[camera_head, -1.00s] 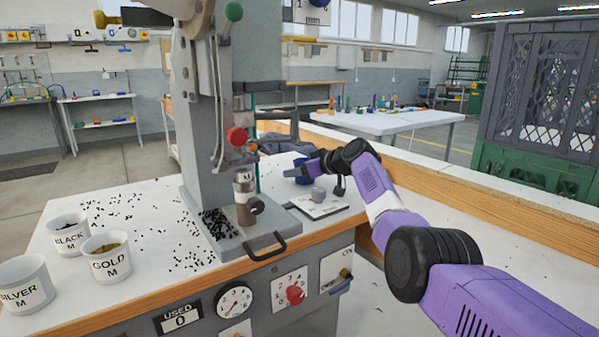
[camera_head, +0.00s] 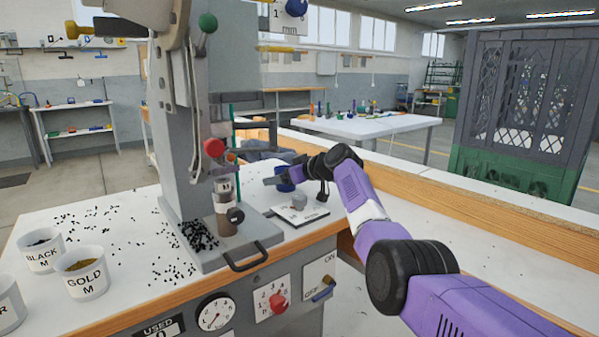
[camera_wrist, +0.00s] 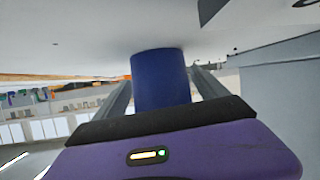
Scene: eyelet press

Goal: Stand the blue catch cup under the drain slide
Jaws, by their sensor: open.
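The blue catch cup (camera_head: 286,186) stands on the bench to the right of the press, partly hidden by my gripper. In the wrist view the blue cup (camera_wrist: 160,80) lies between my two fingers. My gripper (camera_head: 278,180) is open, with its fingers on either side of the cup. I cannot tell whether either finger touches it. I cannot make out the drain slide for certain in either view.
The grey press (camera_head: 185,130) stands left of the cup, with black bits scattered around its base. White tubs, including GOLD (camera_head: 82,275), stand at the left. A wooden ledge (camera_head: 440,212) runs at the right.

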